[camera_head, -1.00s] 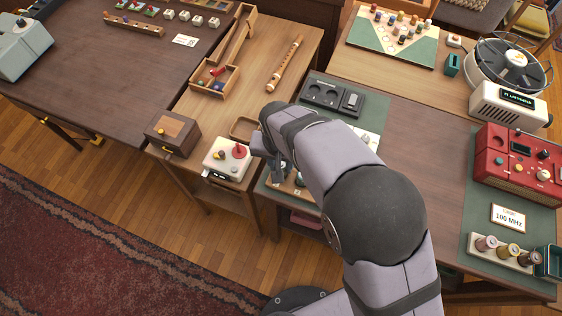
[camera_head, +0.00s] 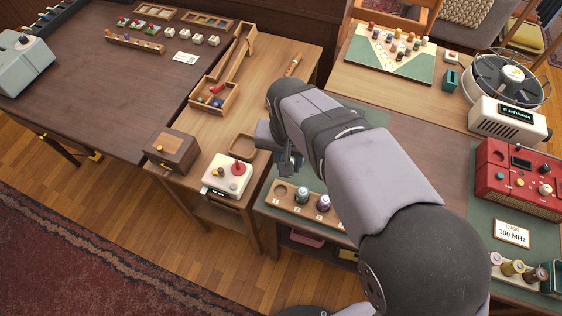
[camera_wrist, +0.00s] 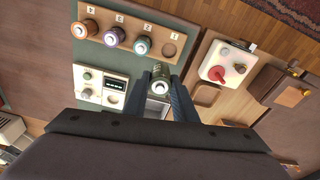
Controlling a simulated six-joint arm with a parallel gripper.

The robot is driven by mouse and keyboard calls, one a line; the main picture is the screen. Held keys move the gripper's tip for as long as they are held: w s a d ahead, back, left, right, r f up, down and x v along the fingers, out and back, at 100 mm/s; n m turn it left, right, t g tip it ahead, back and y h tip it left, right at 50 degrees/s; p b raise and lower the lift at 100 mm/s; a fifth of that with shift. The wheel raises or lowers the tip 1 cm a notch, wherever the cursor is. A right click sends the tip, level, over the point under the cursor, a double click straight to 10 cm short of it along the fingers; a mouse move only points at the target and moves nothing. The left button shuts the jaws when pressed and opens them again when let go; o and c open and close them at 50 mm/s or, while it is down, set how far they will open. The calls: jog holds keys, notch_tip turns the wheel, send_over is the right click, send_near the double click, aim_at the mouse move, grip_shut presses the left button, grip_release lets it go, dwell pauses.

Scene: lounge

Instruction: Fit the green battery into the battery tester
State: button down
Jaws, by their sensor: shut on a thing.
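My gripper (camera_wrist: 162,91) is shut on a green battery (camera_wrist: 161,82), held upright between the fingers with its metal top showing in the wrist view. A white unit with a dark display and knobs (camera_wrist: 116,84), which looks like the battery tester, is left of the gripper there; my arm hides it in the head view. The wooden battery rack (camera_wrist: 127,33) has an empty slot 1 and batteries in the other slots. In the head view, my gripper (camera_head: 286,163) is just above and behind the rack (camera_head: 290,206), and the held battery cannot be made out.
A cream box with a red joystick (camera_head: 226,175) and a shallow wooden tray (camera_head: 243,146) are left of the gripper. A wooden drawer box (camera_head: 171,151) is farther left. A red radio unit (camera_head: 518,175) is at right. My arm covers much of the right table.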

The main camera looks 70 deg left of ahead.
jog(key=w+f+m+p, duration=0.1)
jog(key=w+f+p, duration=0.1)
jog(key=w, duration=0.3)
jog(key=w+d+f+m+p, duration=0.1)
jog(key=w+f+p, duration=0.1)
jog(key=w, duration=0.3)
jog(key=w+f+m+p, duration=0.1)
jog(key=w+f+p, duration=0.2)
jog(key=w, duration=0.3)
jog(key=shift+d+f, duration=0.2)
jog(key=w+a, duration=0.2)
jog(key=shift+w+a, duration=0.25)
jog(key=shift+a, duration=0.15)
jog(key=w+a+r+n, duration=0.1)
jog(key=a+r+n, duration=0.2)
jog(key=a+r, duration=0.1)
jog(key=shift+w+a+r, duration=0.2)
jog(key=shift+a+r, duration=0.1)
jog(key=shift+r, duration=0.3)
jog(key=shift+f, duration=0.15)
jog(key=shift+f+b, duration=1.7)
jog(key=shift+f, duration=1.25)
